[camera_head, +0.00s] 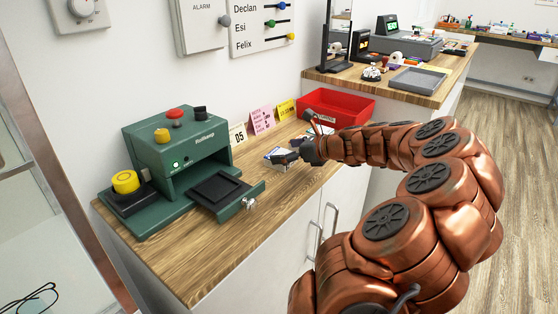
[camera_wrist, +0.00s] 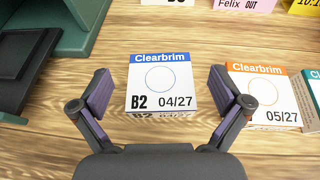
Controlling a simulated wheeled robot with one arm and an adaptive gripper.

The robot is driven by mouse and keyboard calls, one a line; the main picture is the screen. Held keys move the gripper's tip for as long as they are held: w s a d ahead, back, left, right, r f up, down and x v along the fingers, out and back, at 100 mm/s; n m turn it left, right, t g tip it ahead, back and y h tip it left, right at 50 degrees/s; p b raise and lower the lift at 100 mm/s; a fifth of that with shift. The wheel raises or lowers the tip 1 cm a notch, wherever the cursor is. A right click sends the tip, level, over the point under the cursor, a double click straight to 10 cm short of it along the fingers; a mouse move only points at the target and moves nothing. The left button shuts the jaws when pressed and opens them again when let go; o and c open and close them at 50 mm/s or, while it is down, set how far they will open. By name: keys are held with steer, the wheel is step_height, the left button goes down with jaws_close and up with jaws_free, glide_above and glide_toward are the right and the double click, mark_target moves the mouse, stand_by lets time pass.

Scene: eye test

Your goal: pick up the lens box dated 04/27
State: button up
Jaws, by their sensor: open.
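The lens box dated 04/27 (camera_wrist: 160,82) lies flat on the wooden counter in the wrist view. It is white with a blue "Clearbrim" band, a blue circle and the mark "B2". My gripper (camera_wrist: 161,92) is open, with one finger on each side of this box and a gap at both sides. In the head view, my gripper (camera_head: 290,155) is low over the counter beside a partly hidden box (camera_head: 274,155). A second Clearbrim box (camera_wrist: 264,97) with an orange band, dated 05/27, lies just right of my right finger.
A teal-edged box (camera_wrist: 313,88) is cut off at the right edge. A green machine (camera_head: 180,150) with a black tray (camera_head: 220,189) stands on the left. Small cards (camera_head: 262,120) stand along the wall, and a red bin (camera_head: 340,104) is behind my gripper.

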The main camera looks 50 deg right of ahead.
mark_target(273, 152)
steer(key=shift+b+x, duration=0.45)
steer(key=shift+x, duration=1.9)
steer(key=c, duration=1.2)
